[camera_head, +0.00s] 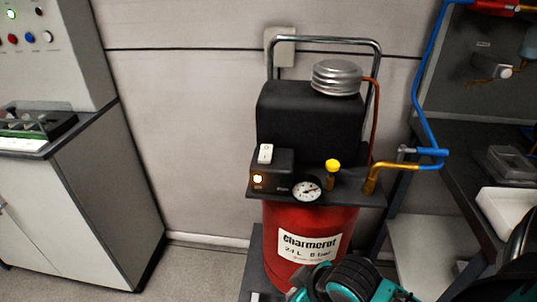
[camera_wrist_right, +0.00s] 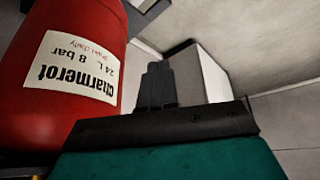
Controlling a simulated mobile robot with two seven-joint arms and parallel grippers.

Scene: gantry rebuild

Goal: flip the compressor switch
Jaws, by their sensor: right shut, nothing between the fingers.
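The compressor has a red tank (camera_head: 290,222) with a white label, and a black motor housing (camera_head: 310,120) above it. Its switch (camera_head: 265,153) is a white rocker on top of a small black control box (camera_head: 272,168) at the front left. A lamp (camera_head: 257,179) on that box's front is lit. In the right wrist view my right gripper (camera_wrist_right: 155,68) is shut and empty, with the red tank (camera_wrist_right: 60,105) to its left. My teal and black right arm shows low in the head view, in front of the tank. My left gripper is out of view.
A gauge (camera_head: 306,189), a yellow-topped valve (camera_head: 333,166) and a brass pipe (camera_head: 385,172) with a blue hose (camera_head: 417,90) lie right of the switch. A dark workbench (camera_head: 470,180) stands at right, a grey cabinet (camera_head: 90,190) at left. Floor between cabinet and compressor is clear.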

